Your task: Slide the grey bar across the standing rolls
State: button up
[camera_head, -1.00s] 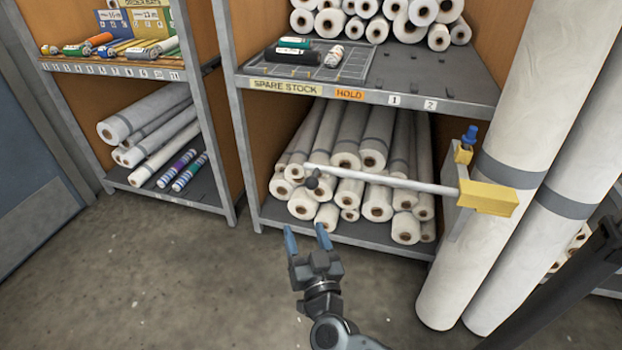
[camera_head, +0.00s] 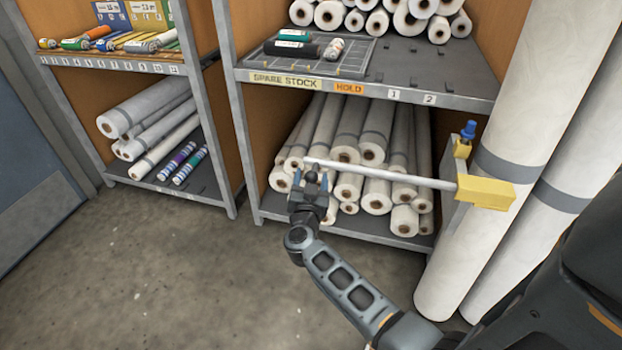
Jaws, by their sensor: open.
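The grey bar (camera_head: 385,175) sticks out to the left from a yellow holder (camera_head: 486,193) with a blue knob (camera_head: 468,130) beside it. A dark ball-shaped knob (camera_head: 311,177) hangs near the bar's left end. The standing rolls (camera_head: 545,120) are tall and white with grey bands, leaning at the right, and the yellow holder is in front of the nearer one. My gripper (camera_head: 311,180) is open, its fingers around or just in front of the dark knob. I cannot tell whether the fingers touch it.
A shelf (camera_head: 440,102) labelled spare stock and hold carries rolls and a gridded tray (camera_head: 352,68). Many white rolls (camera_head: 372,153) lie on the level below, behind the bar. Another shelf unit (camera_head: 122,70) stands at the left. The floor (camera_head: 150,270) in front is clear.

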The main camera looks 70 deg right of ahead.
jog(key=shift+w+d, duration=0.1)
jog(key=shift+d, duration=0.2)
jog(key=shift+c, duration=0.4)
grip_shut()
